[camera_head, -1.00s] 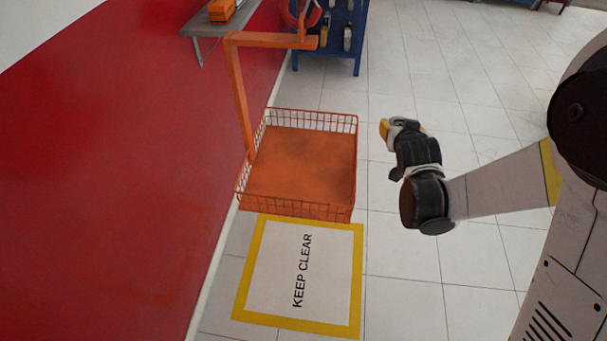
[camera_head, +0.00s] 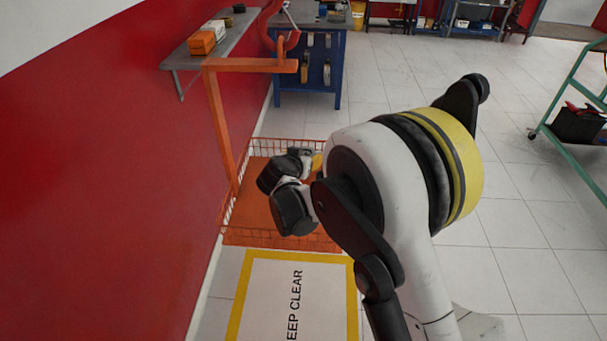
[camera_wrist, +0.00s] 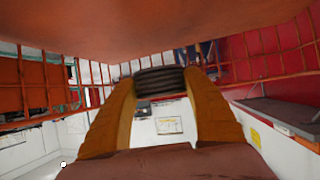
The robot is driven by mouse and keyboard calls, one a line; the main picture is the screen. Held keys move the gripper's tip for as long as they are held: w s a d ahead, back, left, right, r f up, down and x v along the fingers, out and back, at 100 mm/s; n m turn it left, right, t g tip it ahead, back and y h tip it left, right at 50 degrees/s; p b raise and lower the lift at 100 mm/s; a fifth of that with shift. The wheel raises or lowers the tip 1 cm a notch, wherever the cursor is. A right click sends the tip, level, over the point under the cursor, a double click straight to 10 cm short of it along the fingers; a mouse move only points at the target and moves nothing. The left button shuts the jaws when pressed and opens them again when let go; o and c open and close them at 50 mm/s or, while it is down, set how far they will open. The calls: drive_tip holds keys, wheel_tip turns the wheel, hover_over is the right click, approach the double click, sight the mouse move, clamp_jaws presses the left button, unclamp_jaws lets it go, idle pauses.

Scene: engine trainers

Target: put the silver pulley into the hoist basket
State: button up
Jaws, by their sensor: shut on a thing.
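The orange hoist basket (camera_head: 258,213) stands on the floor beside the red wall, with wire mesh sides and an orange hoist arm above it. My gripper (camera_head: 317,161) is over the basket's right part in the head view, where my arm hides much of it. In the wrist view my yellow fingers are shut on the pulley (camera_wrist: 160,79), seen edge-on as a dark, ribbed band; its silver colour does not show. The basket's orange floor (camera_wrist: 150,30) and mesh sides fill the top and sides of that view, which looks upside down. A gap below the pulley cannot be judged.
A yellow-bordered KEEP CLEAR mark (camera_head: 292,300) lies in front of the basket. The hoist's upright post (camera_head: 221,130) rises at its left. A grey wall bench (camera_head: 215,45) and a blue cabinet (camera_head: 307,75) are behind. A green cart (camera_head: 580,130) is at right; the tiled floor between is clear.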

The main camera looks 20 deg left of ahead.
wheel_tip(320, 180, down, 4)
drive_tip(key=shift+f+b, duration=0.1)
drive_tip(key=shift+b, duration=0.7)
drive_tip(key=o, duration=1.4)
